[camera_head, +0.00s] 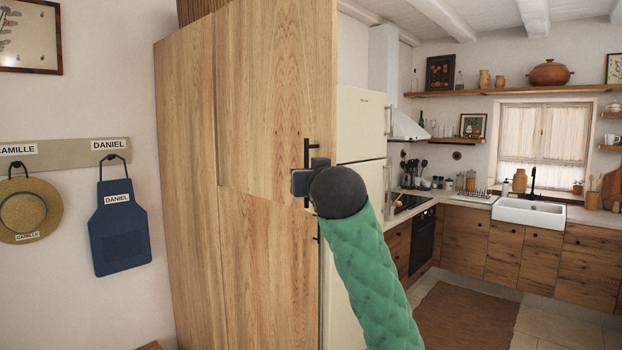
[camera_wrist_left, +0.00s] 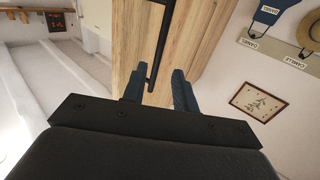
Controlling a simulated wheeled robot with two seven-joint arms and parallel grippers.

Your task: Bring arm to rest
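One arm of mine, with a green padded sleeve and a dark round wrist, rises from the bottom of the head view to a tall wooden cabinet (camera_head: 265,100). By the left wrist view it is my left arm. Its gripper (camera_head: 300,182) is beside the black bar handle (camera_head: 307,150) of the upper door. In the left wrist view, the two blue-grey fingers (camera_wrist_left: 160,90) stand apart with a gap between them. The lower end of the handle (camera_wrist_left: 151,80) shows in that gap, closer to the left finger; contact cannot be told. My right gripper is not in view.
A blue apron (camera_head: 122,228) and a straw hat (camera_head: 27,212) hang on a wall rack at left. A cream fridge (camera_head: 361,120) stands right of the cabinet. Beyond are a counter, a white sink (camera_head: 530,212) and a brown rug (camera_head: 460,315) on open floor.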

